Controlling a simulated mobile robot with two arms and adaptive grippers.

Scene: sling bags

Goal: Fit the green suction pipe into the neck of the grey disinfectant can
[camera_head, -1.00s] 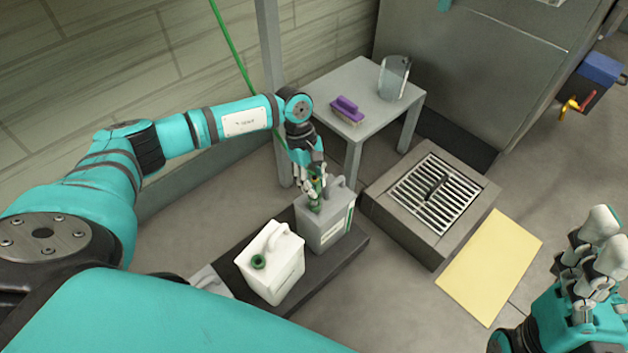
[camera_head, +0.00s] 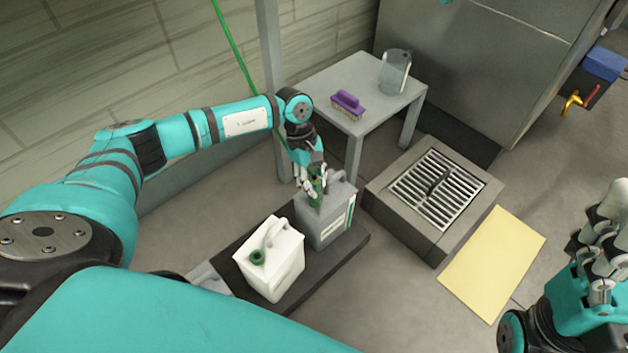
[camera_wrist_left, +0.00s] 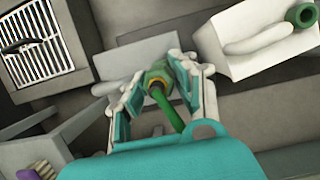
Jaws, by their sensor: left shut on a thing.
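The grey disinfectant can (camera_head: 325,226) stands upright on a dark low platform, and its top also shows in the left wrist view (camera_wrist_left: 137,62). My left gripper (camera_head: 311,183) is shut on the green suction pipe (camera_head: 317,190), right above the can's top. In the left wrist view the pipe's green head (camera_wrist_left: 158,78) sits between the fingers of my left gripper (camera_wrist_left: 155,92). The pipe's lower end and the can's neck are hidden, so I cannot tell how deep the pipe sits. My right gripper (camera_head: 603,245) is at the right edge, away from the can; its finger opening is unclear.
A white can (camera_head: 275,268) with a green-ringed neck stands beside the grey can on the dark platform (camera_head: 350,243). A small table (camera_head: 343,74) holds a purple brush (camera_head: 347,104) and a clear jug (camera_head: 395,72). A grated drain block (camera_head: 405,215) and a yellow mat (camera_head: 492,265) lie to the right.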

